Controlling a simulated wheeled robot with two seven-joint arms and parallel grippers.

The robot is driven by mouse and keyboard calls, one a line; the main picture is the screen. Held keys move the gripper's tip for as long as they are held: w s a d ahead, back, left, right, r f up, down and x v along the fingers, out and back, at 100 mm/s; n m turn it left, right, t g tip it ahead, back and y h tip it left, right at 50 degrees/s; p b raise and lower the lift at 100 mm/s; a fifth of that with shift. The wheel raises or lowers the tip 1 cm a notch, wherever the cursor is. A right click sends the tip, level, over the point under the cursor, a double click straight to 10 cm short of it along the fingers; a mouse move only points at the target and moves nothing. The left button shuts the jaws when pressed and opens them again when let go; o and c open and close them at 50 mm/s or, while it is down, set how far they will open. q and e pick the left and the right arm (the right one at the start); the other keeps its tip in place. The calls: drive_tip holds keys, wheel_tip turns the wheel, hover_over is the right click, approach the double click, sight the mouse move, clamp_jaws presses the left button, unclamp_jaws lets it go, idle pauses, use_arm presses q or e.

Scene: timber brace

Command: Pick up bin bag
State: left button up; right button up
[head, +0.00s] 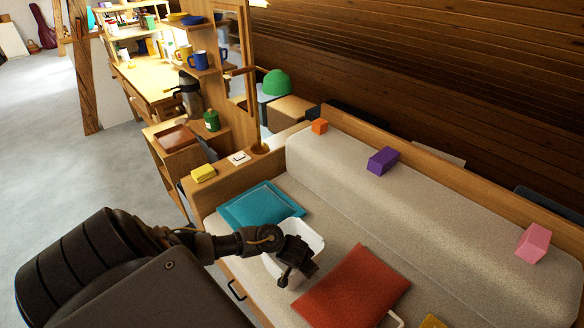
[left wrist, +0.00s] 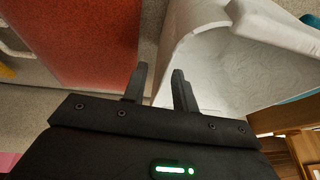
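A white bin (head: 314,234) sits on the sofa seat between the teal and red cushions, partly hidden by my left gripper (head: 294,276). In the left wrist view the bin (left wrist: 190,28) is tilted, with its mouth open. A pale, crinkled lining inside it looks like the bin bag (left wrist: 232,62). My left gripper (left wrist: 159,72) has its two fingers apart, with nothing clearly between them. Its fingers are at the bin's near edge; I cannot tell whether they touch it. My right gripper is not in view.
The teal cushion (head: 262,205) lies behind the bin and the red cushion (head: 353,290) at its right. Orange (head: 319,126), purple (head: 382,160) and pink (head: 534,241) blocks rest along the sofa back. A yellow block (head: 203,173) is on the wooden armrest.

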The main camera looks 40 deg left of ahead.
use_arm(q)
drive_tip(key=shift+x, duration=1.55)
drive_tip(key=shift+f, duration=0.25)
clamp_jaws()
